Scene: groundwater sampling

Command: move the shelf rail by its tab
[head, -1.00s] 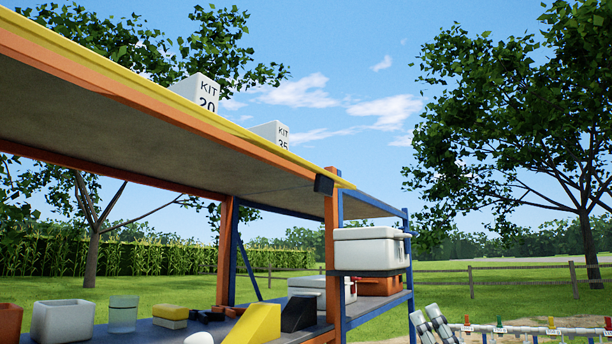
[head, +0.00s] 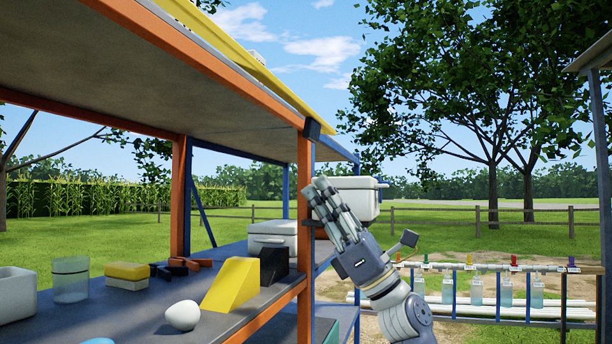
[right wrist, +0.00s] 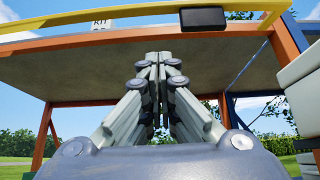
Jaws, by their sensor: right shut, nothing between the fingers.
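The yellow shelf rail (head: 245,58) runs along the front edge of the upper shelf. Its dark tab (head: 312,128) hangs at the rail's right part, by the orange corner post. In the right wrist view the rail (right wrist: 120,28) crosses the top, with the tab (right wrist: 203,17) upper right of the fingers. My right gripper (head: 319,186) points up, shut and empty, below the tab and apart from it. It also shows in the right wrist view (right wrist: 152,60). My left gripper is not in view.
The orange post (head: 304,210) stands just left of my right fingers. A white cooler box (head: 350,198) is partly hidden behind them. The lower shelf (head: 140,315) holds a yellow wedge (head: 232,284), a white egg-shaped thing (head: 182,315) and boxes. Open air lies right of the tab.

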